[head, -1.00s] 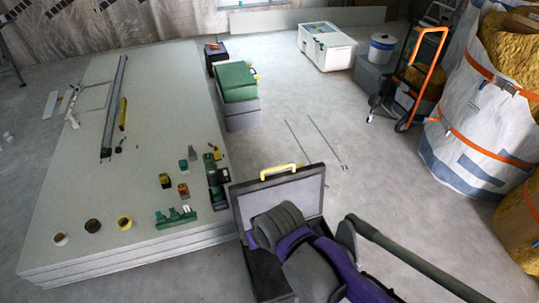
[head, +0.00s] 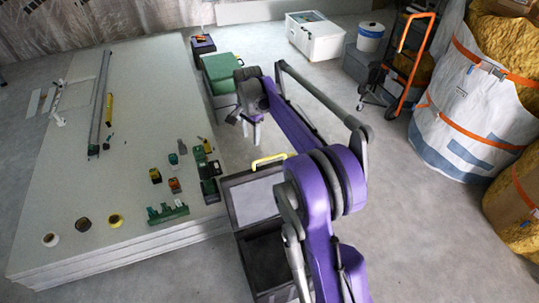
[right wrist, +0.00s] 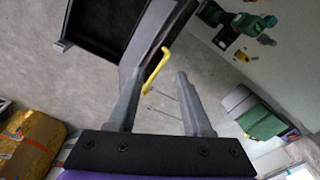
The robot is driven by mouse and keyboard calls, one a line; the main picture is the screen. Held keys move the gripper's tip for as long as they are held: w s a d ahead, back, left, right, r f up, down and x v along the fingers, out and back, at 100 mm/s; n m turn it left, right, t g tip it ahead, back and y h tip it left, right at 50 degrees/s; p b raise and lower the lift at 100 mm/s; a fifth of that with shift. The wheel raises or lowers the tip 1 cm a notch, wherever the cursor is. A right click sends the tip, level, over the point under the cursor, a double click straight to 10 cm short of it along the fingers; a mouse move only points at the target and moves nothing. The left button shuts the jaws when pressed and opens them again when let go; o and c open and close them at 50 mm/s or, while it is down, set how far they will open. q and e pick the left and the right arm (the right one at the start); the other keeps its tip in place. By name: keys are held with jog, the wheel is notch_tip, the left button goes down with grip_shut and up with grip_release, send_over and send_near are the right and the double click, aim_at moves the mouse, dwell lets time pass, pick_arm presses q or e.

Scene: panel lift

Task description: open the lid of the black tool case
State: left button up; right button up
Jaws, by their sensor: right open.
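The black tool case (head: 268,262) stands on the floor beside the panel stack, its base showing dark inside and partly hidden by my right arm. Its lid (head: 248,200) stands raised at the back, with the yellow handle (head: 268,161) on its top edge. My right gripper (head: 245,128) is open and empty, above and beyond the lid in the head view, apart from the handle. My left gripper is out of view.
A stack of grey panels (head: 75,185) with small tools and tape rolls lies to the left. A green-topped box (head: 222,73) stands behind the case. A white cooler (head: 316,38), a hand truck (head: 405,60) and a large white bag (head: 465,100) are farther right. The floor between is clear.

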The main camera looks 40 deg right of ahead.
aim_at(270, 157)
jog(key=w+d+f+m+g, duration=0.1)
jog(key=w+d+f+m, duration=0.3)
jog(key=d+f, duration=0.5)
jog(key=shift+m, duration=0.8)
jog(key=f, duration=0.6)
jog(key=s+d+f, duration=0.1)
jog(key=f, duration=0.3)
jog(key=shift+d+f+b, duration=0.1)
jog(key=shift+b, duration=0.25)
grip_shut()
